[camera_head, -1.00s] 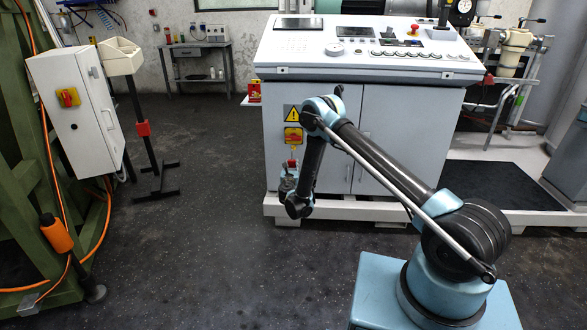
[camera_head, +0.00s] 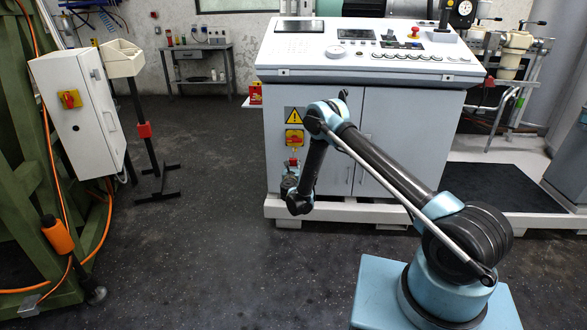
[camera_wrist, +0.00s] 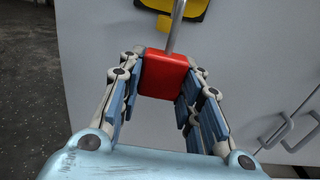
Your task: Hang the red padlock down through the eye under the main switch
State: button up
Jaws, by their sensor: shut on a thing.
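The red padlock (camera_wrist: 163,75) is between the fingers of my gripper (camera_wrist: 160,88), which is shut on its body. Its grey shackle (camera_wrist: 177,28) points up, in front of the edge of a yellow plate (camera_wrist: 188,8) at the top of the wrist view. In the head view the padlock (camera_head: 293,162) shows small, just below the yellow and red main switch (camera_head: 294,137) on the cabinet front. My gripper (camera_head: 291,171) is partly hidden by my arm there. The eye is not clear in either view, and I cannot tell whether the shackle touches it.
The grey console cabinet (camera_head: 390,140) stands behind my arm, with door handles (camera_wrist: 290,130) at the right in the wrist view. A white box (camera_head: 75,120) with a similar switch (camera_head: 70,99) hangs at the left. The dark floor (camera_head: 200,260) between is open.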

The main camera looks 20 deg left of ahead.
aim_at(294, 163)
jog(key=shift+x, duration=2.45)
jog(key=shift+w+a, duration=0.1)
jog(key=shift+w, duration=0.05)
jog(key=shift+f, duration=1.15)
dwell(0.8)
jog(key=o, duration=1.1)
jog(key=shift+o, duration=0.2)
jog(key=v, duration=0.7)
jog(key=shift+s, duration=0.3)
